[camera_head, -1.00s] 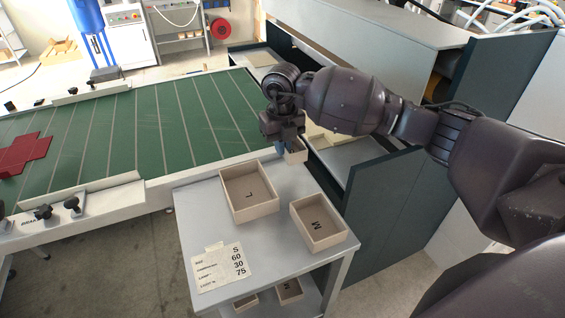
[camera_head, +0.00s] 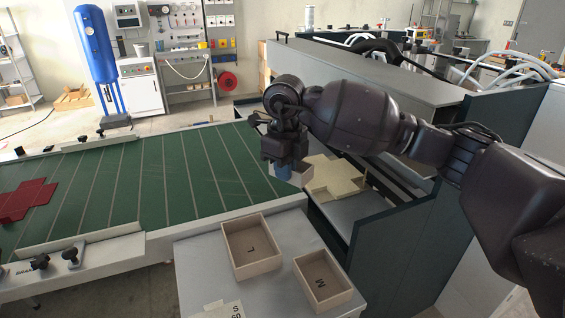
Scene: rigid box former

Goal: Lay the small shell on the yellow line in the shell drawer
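My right gripper (camera_head: 283,172) points down with blue fingertips, near the right end of the green belt table. A small beige open box, which looks like the small shell (camera_head: 300,177), sits at its fingertips and appears gripped; the gripper and arm hide part of it. Behind it, in the open recess of the dark machine, lies a cream cross-shaped flat piece (camera_head: 338,176). I cannot make out a yellow line or clearly identify the shell drawer. My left gripper is not in view.
A grey side table (camera_head: 200,262) carries a larger shell marked L (camera_head: 233,268) and a shell marked M (camera_head: 309,303). A red cross-shaped blank (camera_head: 22,203) lies on the green belt (camera_head: 150,190). Dark machine panels (camera_head: 395,240) stand right of the recess.

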